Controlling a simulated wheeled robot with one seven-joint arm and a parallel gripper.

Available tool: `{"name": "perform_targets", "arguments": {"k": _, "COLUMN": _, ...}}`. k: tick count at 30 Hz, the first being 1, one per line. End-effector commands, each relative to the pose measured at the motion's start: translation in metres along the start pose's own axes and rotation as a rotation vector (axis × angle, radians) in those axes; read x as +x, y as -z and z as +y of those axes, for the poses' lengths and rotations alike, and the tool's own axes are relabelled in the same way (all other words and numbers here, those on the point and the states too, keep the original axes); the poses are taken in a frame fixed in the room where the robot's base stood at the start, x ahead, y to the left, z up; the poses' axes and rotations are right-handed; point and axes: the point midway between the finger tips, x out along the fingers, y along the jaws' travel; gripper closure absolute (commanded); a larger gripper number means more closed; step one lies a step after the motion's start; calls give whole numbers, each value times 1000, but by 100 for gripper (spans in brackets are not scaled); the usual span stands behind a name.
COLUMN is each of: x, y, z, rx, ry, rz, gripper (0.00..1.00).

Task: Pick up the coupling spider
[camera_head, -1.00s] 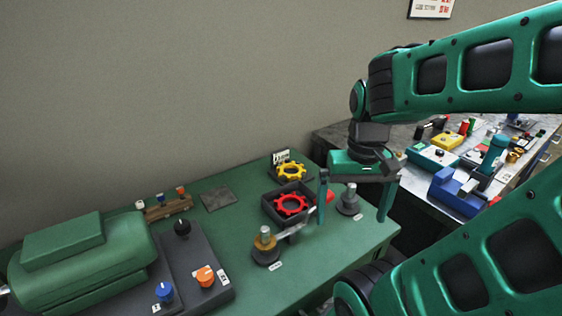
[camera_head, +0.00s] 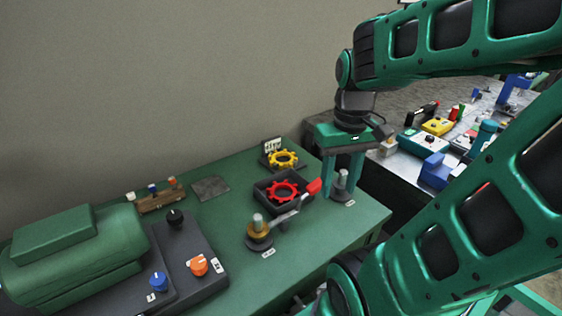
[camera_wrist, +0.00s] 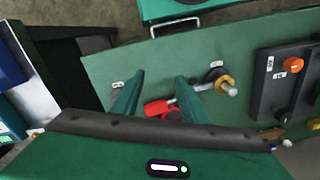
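Two star-shaped rings could be the coupling spider. A red one (camera_head: 283,191) lies in a square black tray (camera_head: 262,204), and a yellow one (camera_head: 283,158) lies behind it on a dark holder. My gripper (camera_head: 341,190) points down, to the right of the tray, with its fingers apart and nothing seen held. In the head view its fingers overlap a grey post on a round base (camera_head: 341,196). In the wrist view my gripper (camera_wrist: 160,76) is also open, with a red handle (camera_wrist: 156,107) beyond the fingers. The tray is mostly hidden there.
A red-handled lever or wrench (camera_head: 314,187) reaches from the brass-collared post (camera_head: 259,229) across the tray's front right. A green motor (camera_head: 75,255) and knob panel stand left on the green table (camera_head: 325,240). A cluttered grey bench is at right.

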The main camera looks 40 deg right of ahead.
Motion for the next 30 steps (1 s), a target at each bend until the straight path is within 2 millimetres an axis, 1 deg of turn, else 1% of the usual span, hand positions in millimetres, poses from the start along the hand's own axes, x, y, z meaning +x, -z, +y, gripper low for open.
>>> {"name": "perform_targets", "arguments": {"k": 1, "x": -5, "y": 18, "z": -1, "rx": -73, "ry": 4, "rz": -9, "gripper": 60}}
{"name": "perform_targets", "arguments": {"k": 6, "x": -15, "y": 77, "z": -9, "rx": -387, "ry": 39, "rz": -24, "gripper": 60}}
{"name": "perform_targets", "arguments": {"k": 8, "x": -17, "y": 98, "z": -11, "rx": -501, "ry": 56, "rz": -28, "gripper": 60}}
{"name": "perform_targets", "arguments": {"k": 9, "x": -17, "y": 111, "z": -12, "rx": -576, "ry": 69, "rz": -29, "gripper": 60}}
{"name": "perform_targets", "arguments": {"k": 14, "x": -14, "y": 165, "z": -12, "rx": -879, "ry": 129, "rz": -19, "gripper": 60}}
{"name": "perform_targets", "arguments": {"k": 15, "x": -12, "y": 178, "z": -12, "rx": -956, "ry": 147, "rz": -13, "gripper": 60}}
{"name": "perform_targets", "arguments": {"k": 17, "x": -9, "y": 197, "z": -10, "rx": -1070, "ry": 175, "rz": -2, "gripper": 60}}
{"name": "perform_targets", "arguments": {"k": 18, "x": -6, "y": 209, "z": -9, "rx": -1145, "ry": 193, "rz": 9, "gripper": 60}}
{"name": "perform_targets", "arguments": {"k": 24, "x": 11, "y": 266, "z": 5, "rx": -1514, "ry": 284, "rz": 96, "gripper": 60}}
{"name": "perform_targets", "arguments": {"k": 27, "x": 19, "y": 288, "z": 12, "rx": -1673, "ry": 317, "rz": 152, "gripper": 60}}
{"name": "perform_targets", "arguments": {"k": 30, "x": 26, "y": 303, "z": 19, "rx": -1792, "ry": 339, "rz": 203, "gripper": 60}}
